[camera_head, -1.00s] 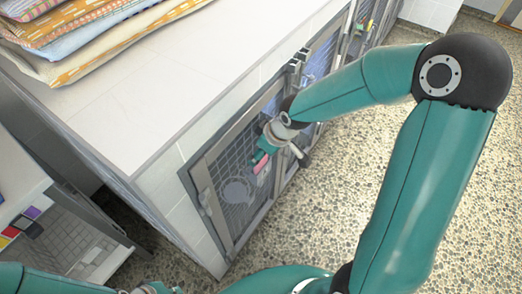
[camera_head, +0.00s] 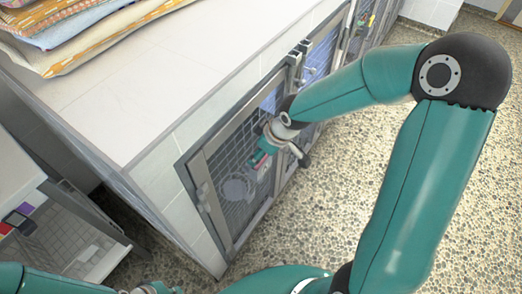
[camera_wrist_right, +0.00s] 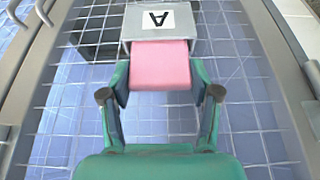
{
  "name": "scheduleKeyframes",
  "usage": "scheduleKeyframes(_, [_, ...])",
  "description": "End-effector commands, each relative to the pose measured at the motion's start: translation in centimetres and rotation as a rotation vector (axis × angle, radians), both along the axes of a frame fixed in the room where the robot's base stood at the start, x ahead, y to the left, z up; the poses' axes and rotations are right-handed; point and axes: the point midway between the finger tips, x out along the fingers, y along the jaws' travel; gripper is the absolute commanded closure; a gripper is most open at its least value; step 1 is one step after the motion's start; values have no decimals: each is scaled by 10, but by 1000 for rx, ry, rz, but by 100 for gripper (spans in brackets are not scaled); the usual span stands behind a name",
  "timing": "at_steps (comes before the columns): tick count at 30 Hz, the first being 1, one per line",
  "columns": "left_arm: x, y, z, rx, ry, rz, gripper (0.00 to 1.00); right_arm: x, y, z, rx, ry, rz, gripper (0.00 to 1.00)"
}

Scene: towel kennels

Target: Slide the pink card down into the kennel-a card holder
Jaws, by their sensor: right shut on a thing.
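The pink card (camera_wrist_right: 160,65) is between the two fingers of my right gripper (camera_wrist_right: 160,82), which is shut on it by its side edges. The kennel-a card holder (camera_wrist_right: 127,32), grey with an upside-down "A" label, is right against the card's far edge in the right wrist view. The card meets the holder's opening and seems partly inside it; the depth cannot be told. In the head view my right gripper (camera_head: 262,158) is at the kennel door, with only a little pink showing. My left gripper (camera_head: 150,289) is barely in view at the bottom edge.
The kennel door (camera_head: 207,196) has a wire mesh and a grey frame, with a latch near its top. Folded towels (camera_head: 75,35) lie on the white counter (camera_head: 170,75). A low shelf unit (camera_head: 15,170) stands at left. The pebbled floor (camera_head: 330,220) is clear.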

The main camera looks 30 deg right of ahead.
Motion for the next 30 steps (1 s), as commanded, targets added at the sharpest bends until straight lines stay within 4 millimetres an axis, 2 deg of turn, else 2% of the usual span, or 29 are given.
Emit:
scheduleKeyframes(14, [0, 0, -4, 0, 0, 0, 100, 0, 0, -5, 0, 0, 0, 68])
scheduleKeyframes(15, [0, 0, -4, 0, 0, 0, 100, 0, 0, -5, 0, 0, 0, 34])
scheduleKeyframes(19, [0, 0, -4, 0, 0, 0, 100, 0, 0, -5, 0, 0, 0, 12])
scheduleKeyframes(20, [0, 0, -4, 0, 0, 0, 100, 0, 0, -5, 0, 0, 0, 9])
scheduleKeyframes(30, [0, 0, -4, 0, 0, 0, 100, 0, 0, -4, 0, 0, 0, 9])
